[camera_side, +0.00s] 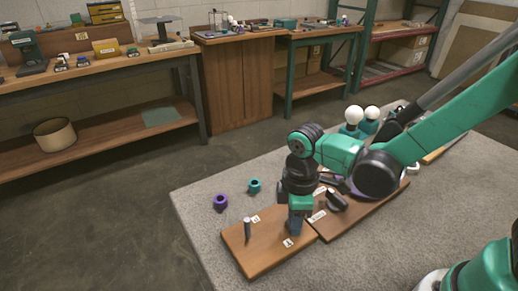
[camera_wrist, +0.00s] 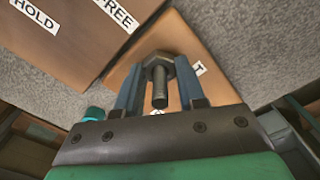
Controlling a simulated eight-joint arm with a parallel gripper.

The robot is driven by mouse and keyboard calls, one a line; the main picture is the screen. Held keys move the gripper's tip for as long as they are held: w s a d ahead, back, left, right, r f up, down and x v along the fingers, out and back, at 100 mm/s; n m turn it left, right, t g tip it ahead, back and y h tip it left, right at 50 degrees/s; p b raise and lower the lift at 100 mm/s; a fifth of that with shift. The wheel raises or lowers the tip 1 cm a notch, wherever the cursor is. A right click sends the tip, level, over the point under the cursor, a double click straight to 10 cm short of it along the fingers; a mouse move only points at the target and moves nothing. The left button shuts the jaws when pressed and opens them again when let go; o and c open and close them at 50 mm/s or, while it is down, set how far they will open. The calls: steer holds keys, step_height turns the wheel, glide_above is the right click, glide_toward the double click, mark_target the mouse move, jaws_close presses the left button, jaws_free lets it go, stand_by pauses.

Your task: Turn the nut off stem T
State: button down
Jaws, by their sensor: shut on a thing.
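Stem T (camera_wrist: 159,90) is a dark grey rod on a brown wooden board, beside a white label with a T (camera_wrist: 198,69). A dark grey nut (camera_wrist: 158,59) sits around the stem in the wrist view. My gripper (camera_wrist: 160,68) has its blue fingers on either side of the nut and is shut on it. In the side view my gripper (camera_side: 295,226) points down at the right part of the board (camera_side: 262,258). There its fingers hide the nut and the stem.
A bare grey stem (camera_side: 247,229) stands on the board's left part. A purple nut (camera_side: 220,202) and a teal nut (camera_side: 254,185) lie loose on the grey table (camera_side: 200,222). A second board with HOLD and FREE labels (camera_wrist: 115,14) adjoins. White bulbs (camera_side: 354,114) stand behind.

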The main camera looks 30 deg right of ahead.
steer(key=shift+n, duration=0.8)
steer(key=n, duration=0.3)
steer(key=shift+n, duration=0.4)
steer(key=n, duration=0.3)
steer(key=n, duration=0.3)
steer(key=shift+r+n, duration=0.1)
steer(key=shift+n, duration=0.2)
steer(key=n, duration=0.3)
